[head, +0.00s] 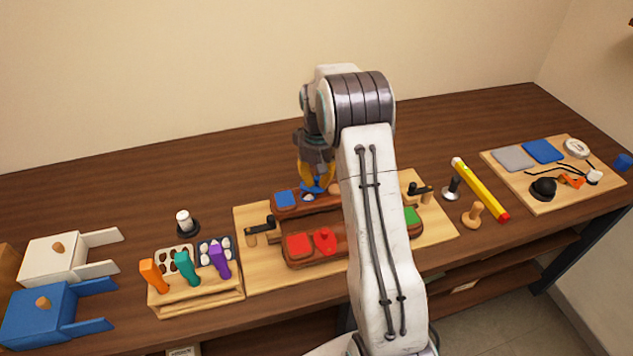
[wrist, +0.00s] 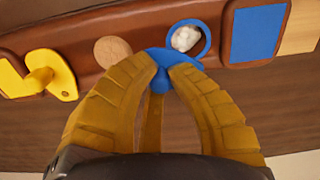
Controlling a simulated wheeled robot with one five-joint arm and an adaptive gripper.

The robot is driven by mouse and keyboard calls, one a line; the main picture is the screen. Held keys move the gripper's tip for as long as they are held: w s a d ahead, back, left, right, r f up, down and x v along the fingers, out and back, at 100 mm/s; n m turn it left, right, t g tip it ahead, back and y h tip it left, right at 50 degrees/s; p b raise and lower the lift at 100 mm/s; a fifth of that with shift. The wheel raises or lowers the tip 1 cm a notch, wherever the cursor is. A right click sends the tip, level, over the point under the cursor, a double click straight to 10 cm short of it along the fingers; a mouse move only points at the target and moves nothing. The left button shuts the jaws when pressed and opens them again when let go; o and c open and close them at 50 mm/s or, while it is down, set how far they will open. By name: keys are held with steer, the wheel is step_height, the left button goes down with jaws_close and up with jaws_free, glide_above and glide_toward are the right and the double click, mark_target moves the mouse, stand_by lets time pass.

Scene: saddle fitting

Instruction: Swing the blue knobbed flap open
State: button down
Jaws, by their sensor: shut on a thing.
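The blue knobbed flap (wrist: 156,56) is at the middle of the wrist view, on the edge of a brown wooden saddle block (wrist: 80,66). Its knob (wrist: 161,80) is between the yellow fingertips of my gripper (wrist: 168,72), which is shut on it. Beside the flap, a blue-rimmed round recess (wrist: 190,38) shows white lumpy contents, so it is at least partly uncovered. In the head view, my gripper (head: 317,180) is over the back block, with the flap (head: 312,188) under its fingertips. My arm hides the block's right part.
A blue square (wrist: 257,33), a tan disc (wrist: 113,52) and a yellow knobbed flap (wrist: 40,74) are on the same block. The front block carries a red square (head: 299,245) and a red knobbed flap (head: 324,240). A tool rack (head: 197,294) stands left.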

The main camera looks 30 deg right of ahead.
steer(key=n, duration=0.3)
steer(key=shift+w+d, duration=0.15)
steer(key=shift+w, duration=0.25)
steer(key=shift+w+n, duration=0.25)
steer(key=shift+n, duration=0.6)
steer(key=shift+w+n, duration=0.2)
steer(key=shift+n, duration=0.65)
steer(key=c, duration=1.2)
jaws_free()
steer(key=shift+w, duration=0.1)
step_height(320, 180, up, 12)
